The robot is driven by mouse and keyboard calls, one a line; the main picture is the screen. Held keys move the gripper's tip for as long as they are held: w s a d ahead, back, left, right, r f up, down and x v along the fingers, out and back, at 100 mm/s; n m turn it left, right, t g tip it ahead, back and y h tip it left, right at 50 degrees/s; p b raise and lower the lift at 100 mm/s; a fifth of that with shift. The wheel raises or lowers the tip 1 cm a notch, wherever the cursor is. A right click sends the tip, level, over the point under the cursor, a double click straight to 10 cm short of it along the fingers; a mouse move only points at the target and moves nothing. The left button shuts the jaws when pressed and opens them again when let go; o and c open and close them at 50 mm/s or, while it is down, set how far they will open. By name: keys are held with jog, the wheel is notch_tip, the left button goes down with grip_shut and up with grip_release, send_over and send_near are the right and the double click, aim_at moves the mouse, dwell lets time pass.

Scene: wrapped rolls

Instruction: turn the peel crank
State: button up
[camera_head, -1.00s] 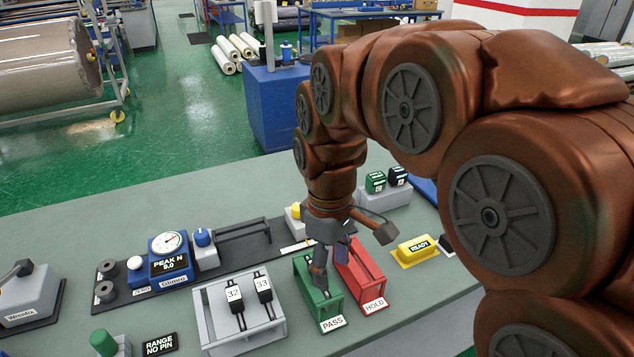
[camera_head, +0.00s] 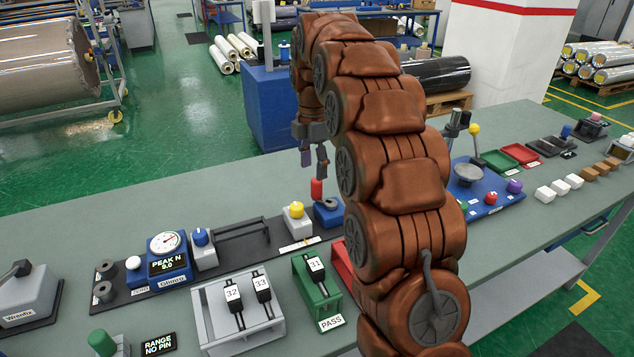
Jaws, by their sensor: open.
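The part I take for the peel crank is an upright red handle (camera_head: 316,189) on a dark arm atop a small blue block (camera_head: 327,214), at the right end of the black gauge fixture (camera_head: 222,262). My gripper (camera_head: 314,168) points down with its fingers apart, directly above the red handle in the picture. It looks empty. I cannot tell the exact gap between fingertips and handle. My arm covers the bench just right of the crank.
Next to the crank stands a grey block with a yellow knob (camera_head: 296,209). In front are a green PASS rack (camera_head: 318,293) holding piece 31 (camera_head: 315,268), a partly hidden red rack (camera_head: 347,270), and a grey rack (camera_head: 215,325) with pieces 32 and 33.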

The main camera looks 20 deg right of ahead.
aim_at(317, 182)
jog(key=w+d+n, duration=0.1)
jog(key=w, duration=0.1)
jog(key=w+d+f+n, duration=0.1)
jog(key=w, duration=0.1)
jog(key=shift+d, duration=0.2)
jog(key=shift+w+d+f+n, duration=0.25)
jog(key=shift+w+f+n, duration=0.1)
jog(key=shift+n, duration=0.15)
jog(key=shift+s+f+p, duration=0.1)
jog(key=shift+f+p, duration=0.85)
jog(key=shift+f, duration=2.8)
grip_shut()
